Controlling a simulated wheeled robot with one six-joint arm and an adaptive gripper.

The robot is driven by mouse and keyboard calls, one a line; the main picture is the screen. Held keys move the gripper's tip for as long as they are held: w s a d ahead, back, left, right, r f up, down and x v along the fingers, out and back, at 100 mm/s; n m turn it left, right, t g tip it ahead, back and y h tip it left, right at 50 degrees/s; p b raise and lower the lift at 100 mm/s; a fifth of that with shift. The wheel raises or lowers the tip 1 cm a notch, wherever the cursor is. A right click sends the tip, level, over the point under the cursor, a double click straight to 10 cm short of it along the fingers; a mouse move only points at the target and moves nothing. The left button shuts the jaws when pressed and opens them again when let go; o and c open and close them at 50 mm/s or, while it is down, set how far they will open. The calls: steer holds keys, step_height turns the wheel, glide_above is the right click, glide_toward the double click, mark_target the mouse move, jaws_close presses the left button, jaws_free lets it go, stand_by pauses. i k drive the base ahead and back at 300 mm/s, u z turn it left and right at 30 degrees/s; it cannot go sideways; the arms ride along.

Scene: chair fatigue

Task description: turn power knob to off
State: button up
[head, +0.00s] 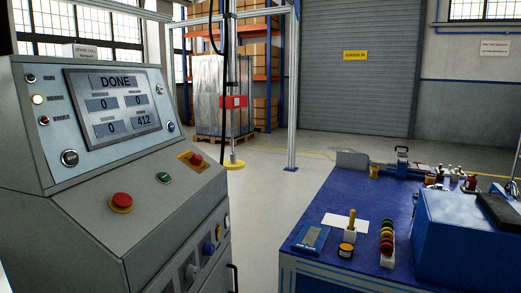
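A grey control cabinet (120,235) fills the left side of the head view. Its tilted screen (118,104) reads "DONE" with several number boxes, one showing 412. A red knob on a yellow plate (195,158) sits at the right of the sloped ledge. A dark round knob (69,157) is below the screen's left corner. The labels are too small to read, so I cannot tell which is the power knob. My gripper is not in view.
A red mushroom button (121,201) and a green button (163,177) are on the ledge near the knobs. A blue workbench (330,205) with tools stands at the right. Open floor (265,185) lies between cabinet and bench.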

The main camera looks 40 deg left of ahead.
mark_target(196, 160)
steer(key=u, duration=0.3)
steer(key=i, duration=1.2)
steer(key=u, duration=1.4)
steer(key=i, duration=0.6)
steer(key=u, duration=0.55)
